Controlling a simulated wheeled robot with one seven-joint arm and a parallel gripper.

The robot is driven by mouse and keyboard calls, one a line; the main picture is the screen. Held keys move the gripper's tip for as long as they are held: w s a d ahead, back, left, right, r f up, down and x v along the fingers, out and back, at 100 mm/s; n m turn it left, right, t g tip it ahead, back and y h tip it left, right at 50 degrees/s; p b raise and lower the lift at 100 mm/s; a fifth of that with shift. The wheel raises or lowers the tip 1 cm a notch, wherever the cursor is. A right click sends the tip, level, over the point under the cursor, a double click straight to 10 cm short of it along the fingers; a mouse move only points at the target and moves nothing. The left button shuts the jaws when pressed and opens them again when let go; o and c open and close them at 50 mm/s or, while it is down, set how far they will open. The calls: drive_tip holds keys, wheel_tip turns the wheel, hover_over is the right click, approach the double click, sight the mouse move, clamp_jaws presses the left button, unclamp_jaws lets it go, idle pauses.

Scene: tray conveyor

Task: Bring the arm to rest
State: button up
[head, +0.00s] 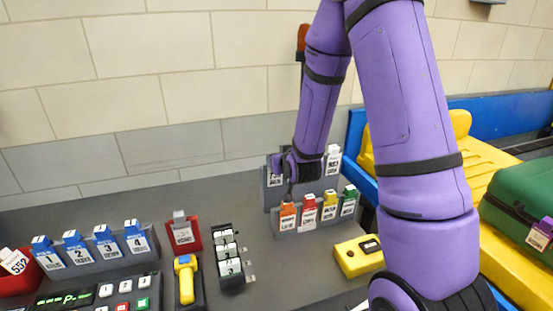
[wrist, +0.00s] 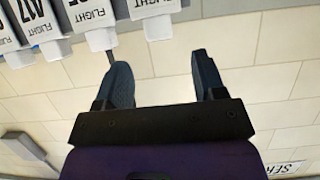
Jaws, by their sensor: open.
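My purple arm (head: 408,100) reaches from the right side over the grey desk and bends down toward the wall side. My gripper (head: 289,190) is beside the back rack, just above a row of coloured-top tags. In the wrist view my gripper (wrist: 162,64) has its two dark fingers spread with nothing between them. White tags marked FLIGHT (wrist: 98,40) show just past the fingertips, at the top of that view. I cannot tell whether a finger touches a tag. The rack is partly hidden behind my gripper in the head view.
Orange, red, yellow and green tags (head: 309,213) stand in the front rack. Blue numbered tags (head: 105,241), a yellow handheld device (head: 186,281) and a yellow box (head: 359,256) are on the desk (head: 130,201). A green suitcase (head: 517,208) lies on the yellow conveyor at right.

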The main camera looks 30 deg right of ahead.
drive_tip(key=shift+v, duration=1.5)
drive_tip(key=s+a+r+n+g+y, duration=0.1)
drive_tip(key=s+a+r+g, duration=0.15)
drive_tip(key=s+r, duration=0.35)
drive_tip(key=s+a+r+g+y, duration=0.1)
drive_tip(key=s+a+r, duration=0.2)
drive_tip(key=r, duration=0.5)
drive_tip(key=s+a+r+g, duration=0.1)
drive_tip(key=s+r+g, duration=0.1)
drive_tip(key=s, duration=0.8)
drive_tip(key=s+a+r+n+g, duration=0.1)
drive_tip(key=s+r, duration=0.4)
drive_tip(key=s, duration=0.5)
drive_tip(key=shift+s+a+r+g+y, duration=0.2)
drive_tip(key=shift+s+r+g+y, duration=0.15)
drive_tip(key=shift+g, duration=0.4)
drive_tip(key=shift+f, duration=0.1)
